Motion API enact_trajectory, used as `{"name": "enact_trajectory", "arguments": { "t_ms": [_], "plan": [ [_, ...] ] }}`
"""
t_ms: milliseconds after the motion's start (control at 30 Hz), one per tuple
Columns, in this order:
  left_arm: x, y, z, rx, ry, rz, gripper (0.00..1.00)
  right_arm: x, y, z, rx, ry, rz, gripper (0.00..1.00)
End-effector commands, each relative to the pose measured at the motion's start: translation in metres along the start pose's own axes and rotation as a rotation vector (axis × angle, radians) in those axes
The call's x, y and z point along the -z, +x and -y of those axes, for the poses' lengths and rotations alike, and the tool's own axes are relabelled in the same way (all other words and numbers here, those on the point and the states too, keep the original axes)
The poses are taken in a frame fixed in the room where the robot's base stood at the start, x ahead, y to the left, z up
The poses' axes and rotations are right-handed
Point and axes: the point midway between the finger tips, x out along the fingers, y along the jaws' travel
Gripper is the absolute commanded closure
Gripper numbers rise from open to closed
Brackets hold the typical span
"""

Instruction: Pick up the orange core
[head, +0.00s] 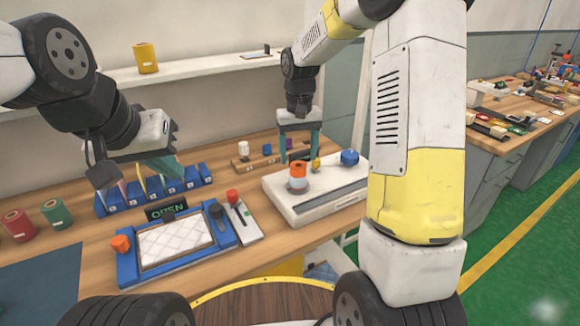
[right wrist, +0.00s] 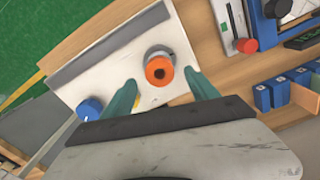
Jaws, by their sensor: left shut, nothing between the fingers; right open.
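The orange core (head: 298,170) is a short ring with a dark hole. It sits upright on a grey round base (head: 298,184) on the white flat device (head: 280,205). My right gripper (head: 299,155) is open, its teal fingers pointing down just behind the core in the head view. In the right wrist view the core (right wrist: 159,71) shows between and slightly beyond the open fingertips (right wrist: 160,82), without visible contact. My left gripper (head: 165,170) is shut and empty above the row of blue bins at the left.
A blue knob (head: 349,157) and a small yellow piece (head: 316,163) are on the white device near my right fingers. A blue frame (head: 128,270) with a white quilted pad (head: 175,241) lies left. A wooden block rack (head: 243,165) stands behind.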

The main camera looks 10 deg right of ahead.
Motion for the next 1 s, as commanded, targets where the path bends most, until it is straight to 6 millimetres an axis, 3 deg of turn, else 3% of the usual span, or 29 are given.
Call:
{"name": "enact_trajectory", "arguments": {
  "t_ms": [400, 700, 1000],
  "plan": [
    [0.000, 0.000, 0.000, 0.000, 0.000, 0.000, 1.00, -0.004, 0.055, 0.000, 0.000, 0.000, 0.002, 0.32],
    [0.000, 0.000, 0.000, 0.000, 0.000, 0.000, 1.00, -0.003, 0.060, 0.000, 0.000, -0.001, -0.002, 0.32],
    [0.000, 0.000, 0.000, 0.000, 0.000, 0.000, 1.00, -0.003, 0.060, 0.000, 0.000, -0.001, -0.002, 0.91]
  ]
}}
